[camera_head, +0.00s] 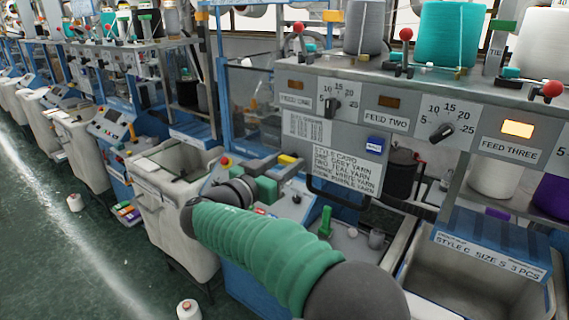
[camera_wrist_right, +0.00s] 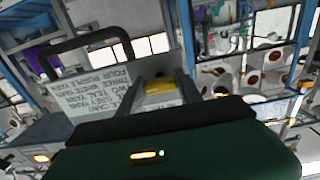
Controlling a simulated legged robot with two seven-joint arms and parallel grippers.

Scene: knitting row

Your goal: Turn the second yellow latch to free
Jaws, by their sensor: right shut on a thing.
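A small yellow latch (camera_head: 288,158) shows at the left end of the machine, below the feed panel. My right gripper (camera_head: 286,166) reaches it from the left, with its green-sleeved arm crossing the front of the machine. In the right wrist view the yellow latch (camera_wrist_right: 160,87) sits between the two grey fingers, and the gripper (camera_wrist_right: 163,90) is shut on it. The latch's far side and its pivot are hidden. Its exact turned angle cannot be told. My left gripper is not in view.
The feed panel (camera_head: 375,102) hangs above, with dials and a lit FEED THREE lamp (camera_head: 517,129). A style card (camera_head: 345,169) hangs under it, close to the gripper. A grey bin (camera_head: 480,285) stands at right, and a pale bin (camera_head: 168,225) at left.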

